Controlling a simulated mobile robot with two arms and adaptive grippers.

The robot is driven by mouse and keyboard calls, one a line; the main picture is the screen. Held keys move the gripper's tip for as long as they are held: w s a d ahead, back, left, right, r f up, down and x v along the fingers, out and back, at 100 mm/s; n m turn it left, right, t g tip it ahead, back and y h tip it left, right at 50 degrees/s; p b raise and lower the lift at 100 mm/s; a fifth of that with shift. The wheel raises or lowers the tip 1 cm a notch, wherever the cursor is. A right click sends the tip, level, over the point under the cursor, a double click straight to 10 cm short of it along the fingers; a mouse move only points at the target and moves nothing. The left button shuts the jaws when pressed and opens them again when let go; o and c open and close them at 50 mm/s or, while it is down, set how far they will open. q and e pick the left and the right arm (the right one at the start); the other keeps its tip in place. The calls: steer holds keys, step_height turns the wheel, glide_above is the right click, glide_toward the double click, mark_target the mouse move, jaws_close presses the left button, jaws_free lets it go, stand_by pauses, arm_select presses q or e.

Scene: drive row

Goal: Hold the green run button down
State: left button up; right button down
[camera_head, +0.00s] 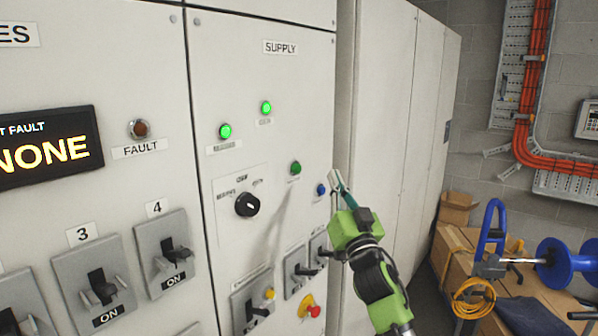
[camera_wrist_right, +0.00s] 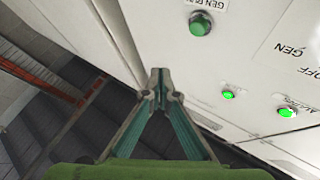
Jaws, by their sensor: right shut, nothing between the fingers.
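The green run button (camera_head: 295,168) is a dark green round button on the grey supply panel, right of the black rotary switch. In the right wrist view the green button (camera_wrist_right: 201,23) sits below a label that reads "GEN" and a partly legible second word. My right gripper (camera_head: 334,174) is shut and empty, to the right of the button near the panel's right edge. In the wrist view its closed fingertips (camera_wrist_right: 160,78) are apart from the button, which shows above and to the right of them. My left gripper is in neither view.
A blue button (camera_head: 320,190) sits just below and right of the green one. Two lit green lamps (camera_head: 225,131) (camera_head: 266,108) are above left. The rotary switch (camera_head: 247,204), a red knob (camera_head: 314,311) and levers (camera_head: 295,269) stick out lower. Boxes (camera_head: 456,207) stand at right.

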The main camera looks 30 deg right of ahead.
mark_target(297, 169)
steer(key=w+a+b, duration=0.2)
steer(key=w, duration=0.4)
steer(key=shift+w+a, duration=0.4)
stand_by(1.2)
steer(key=shift+w+a+b, duration=0.2)
steer(key=shift+w+b, duration=0.1)
steer(key=shift+w, duration=0.05)
steer(key=shift+w+a+b, duration=0.2)
steer(key=shift+w+b, duration=0.1)
steer(key=shift+w, duration=0.2)
stand_by(0.6)
steer(key=shift+s, duration=0.1)
stand_by(0.4)
steer(key=shift+s+d+p, duration=0.35)
steer(key=shift+s+p, duration=0.1)
steer(key=shift+s, duration=0.35)
